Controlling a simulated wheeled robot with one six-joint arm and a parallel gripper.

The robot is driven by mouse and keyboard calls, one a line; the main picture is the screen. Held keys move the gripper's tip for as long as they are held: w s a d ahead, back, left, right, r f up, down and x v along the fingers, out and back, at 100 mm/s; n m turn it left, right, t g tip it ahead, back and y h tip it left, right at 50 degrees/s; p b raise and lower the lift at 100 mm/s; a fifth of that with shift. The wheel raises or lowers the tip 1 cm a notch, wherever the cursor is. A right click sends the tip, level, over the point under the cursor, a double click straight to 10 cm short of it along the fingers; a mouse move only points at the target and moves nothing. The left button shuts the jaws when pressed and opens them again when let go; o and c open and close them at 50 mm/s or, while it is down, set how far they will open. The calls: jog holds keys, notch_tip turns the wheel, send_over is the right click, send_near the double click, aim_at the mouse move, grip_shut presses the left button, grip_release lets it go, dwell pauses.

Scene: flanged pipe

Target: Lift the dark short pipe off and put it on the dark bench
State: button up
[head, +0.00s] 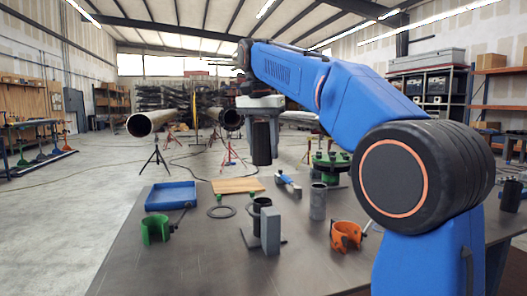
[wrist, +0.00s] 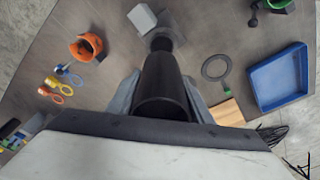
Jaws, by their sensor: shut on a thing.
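The dark short pipe (head: 261,145) hangs upright from my gripper (head: 262,118), clear above the dark bench (head: 185,262). In the wrist view the dark pipe (wrist: 164,82) runs away from the camera between the two grey fingers of my gripper (wrist: 161,96), which are shut on it. Below it on the bench stands a short dark cylindrical piece (head: 262,204) beside a grey upright block (head: 270,232). The grey block also shows in the wrist view (wrist: 142,17). The pipe's lower end hides part of the dark piece there.
A blue tray (head: 172,207), a wooden board (head: 256,186), a flat ring (head: 221,212), a green clamp (head: 155,229), an orange clamp (head: 346,238) and a grey pipe (head: 318,203) stand around. A green round flange assembly (head: 333,163) is behind. The bench's front left is bare.

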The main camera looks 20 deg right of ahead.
aim_at(263, 134)
jog(key=shift+r, duration=1.95)
jog(key=shift+f, duration=0.1)
